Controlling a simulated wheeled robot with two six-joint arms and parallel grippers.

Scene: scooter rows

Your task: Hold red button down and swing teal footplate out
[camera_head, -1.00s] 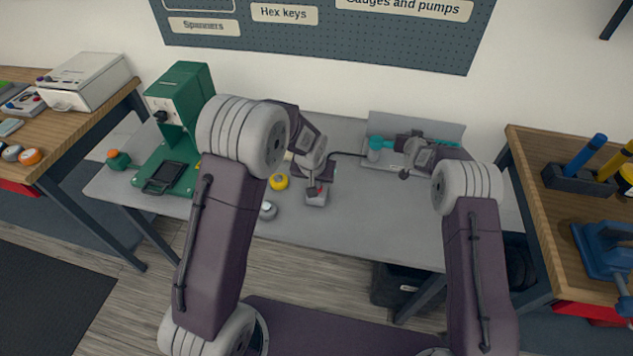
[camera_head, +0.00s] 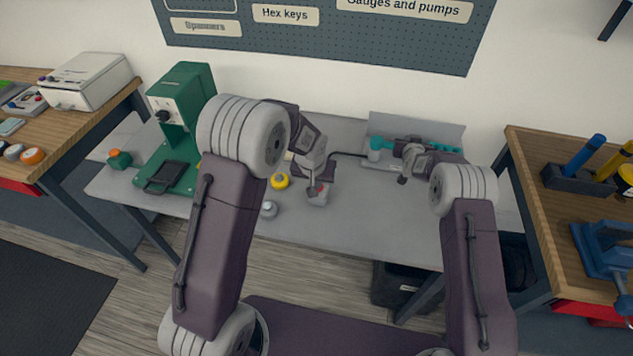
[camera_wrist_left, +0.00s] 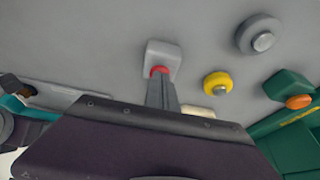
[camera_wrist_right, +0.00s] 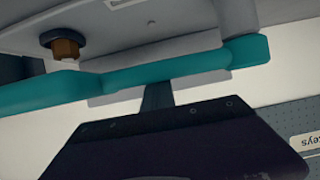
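The red button (camera_wrist_left: 159,71) sits on a small pale grey box (camera_wrist_left: 163,55) in the left wrist view; the box also shows in the head view (camera_head: 318,198). My left gripper (camera_wrist_left: 160,80) is shut, its fingertips at the button and partly covering it. Whether the button is pressed down cannot be told. The teal footplate (camera_wrist_left: 14,105) is at the left edge of that view. It is a long bar across the right wrist view (camera_wrist_right: 165,73). My right gripper (camera_wrist_right: 156,90) looks shut, its fingers at the bar's near side with the tips hidden. Contact is unclear.
A yellow button (camera_head: 280,181) and a grey knob (camera_head: 268,209) stand left of the box. A green machine (camera_head: 183,95) stands at the table's left. A brown hex fitting (camera_wrist_right: 66,49) is near the teal bar. The front of the grey table (camera_head: 370,225) is clear.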

